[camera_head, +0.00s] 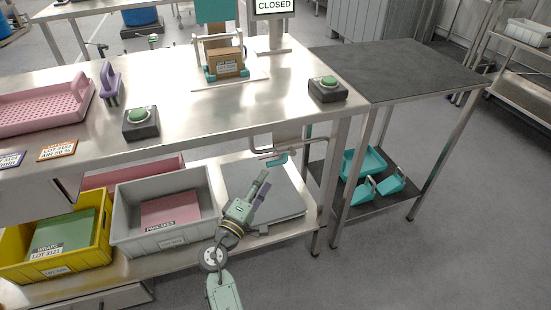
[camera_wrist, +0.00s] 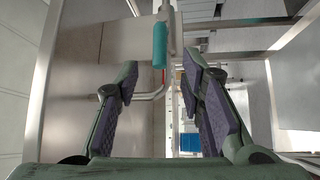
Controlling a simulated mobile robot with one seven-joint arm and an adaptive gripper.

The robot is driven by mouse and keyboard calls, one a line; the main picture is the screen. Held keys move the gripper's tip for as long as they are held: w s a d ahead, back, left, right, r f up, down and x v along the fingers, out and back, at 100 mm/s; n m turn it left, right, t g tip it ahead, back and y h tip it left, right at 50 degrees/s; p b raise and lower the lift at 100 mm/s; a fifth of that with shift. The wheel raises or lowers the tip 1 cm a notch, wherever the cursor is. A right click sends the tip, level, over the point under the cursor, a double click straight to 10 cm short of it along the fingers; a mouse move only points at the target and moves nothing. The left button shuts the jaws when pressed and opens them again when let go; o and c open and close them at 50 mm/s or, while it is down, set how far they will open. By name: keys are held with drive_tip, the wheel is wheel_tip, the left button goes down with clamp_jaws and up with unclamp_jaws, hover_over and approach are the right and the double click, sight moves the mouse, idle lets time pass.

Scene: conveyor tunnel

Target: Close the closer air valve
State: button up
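The closer air valve has a teal handle (camera_head: 277,160) on a metal pipe (camera_head: 262,148) under the right end of the steel table. In the wrist view the teal handle (camera_wrist: 160,45) stands upright in the picture, beyond and between my fingertips. My gripper (camera_head: 262,184) is just below and left of the handle in the head view. In the wrist view my gripper (camera_wrist: 160,70) has its two purple-padded fingers spread apart with nothing held between them. I cannot tell the exact gap between the fingertips and the handle.
The steel table (camera_head: 200,110) edge is above my gripper. A lower shelf holds a grey crate (camera_head: 122,222), a yellow crate (camera_head: 100,235) and a grey flat slab (camera_head: 285,203). A dark-topped side table (camera_head: 400,65) stands right, with teal scoops (camera_head: 392,180) below. Floor at lower right is clear.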

sight(274, 161)
drive_tip(key=p+x, duration=0.2)
drive_tip(key=x, duration=0.6)
drive_tip(key=shift+w, duration=0.1)
clamp_jaws()
drive_tip(key=shift+r, duration=0.1)
idle(0.5)
